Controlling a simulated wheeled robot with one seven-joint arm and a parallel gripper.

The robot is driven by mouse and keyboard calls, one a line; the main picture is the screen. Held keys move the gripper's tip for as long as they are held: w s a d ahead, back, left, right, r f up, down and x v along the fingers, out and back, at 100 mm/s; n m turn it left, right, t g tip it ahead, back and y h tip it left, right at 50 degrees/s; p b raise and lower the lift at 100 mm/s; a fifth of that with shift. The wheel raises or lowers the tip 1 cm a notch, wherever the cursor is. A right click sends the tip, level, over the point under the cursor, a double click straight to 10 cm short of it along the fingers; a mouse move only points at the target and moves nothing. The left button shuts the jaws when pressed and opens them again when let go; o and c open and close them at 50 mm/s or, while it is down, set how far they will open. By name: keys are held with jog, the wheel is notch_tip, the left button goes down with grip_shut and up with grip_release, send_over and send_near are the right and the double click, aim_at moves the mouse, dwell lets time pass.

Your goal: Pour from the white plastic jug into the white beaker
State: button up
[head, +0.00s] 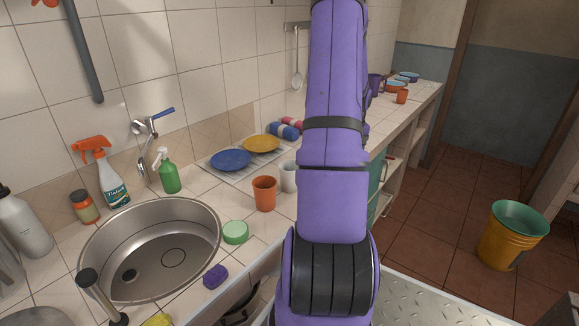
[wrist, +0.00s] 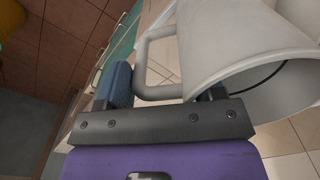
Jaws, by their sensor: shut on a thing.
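The white plastic jug (wrist: 225,50) fills the upper right of the wrist view, its wide open mouth facing the lower right. My gripper (wrist: 165,86) is shut on the jug's handle (wrist: 146,62), with a blue-padded finger at the left and a dark finger at the right. In the head view my purple arm hides the gripper and the jug. A white cup-like vessel (head: 289,177), which looks like the white beaker, stands upright on the counter just left of my arm. Another pale surface (wrist: 302,14) shows behind the jug's rim; I cannot tell what it is.
An orange cup (head: 264,193) stands beside the white vessel. Behind are a blue plate (head: 230,160) and a yellow plate (head: 261,143). A green round container (head: 235,232) and purple sponge (head: 214,277) lie near the sink (head: 150,285). Bottles stand along the wall.

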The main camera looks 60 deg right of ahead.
jog(key=shift+r, duration=0.1)
jog(key=shift+r, duration=2.45)
jog(key=shift+s, duration=0.1)
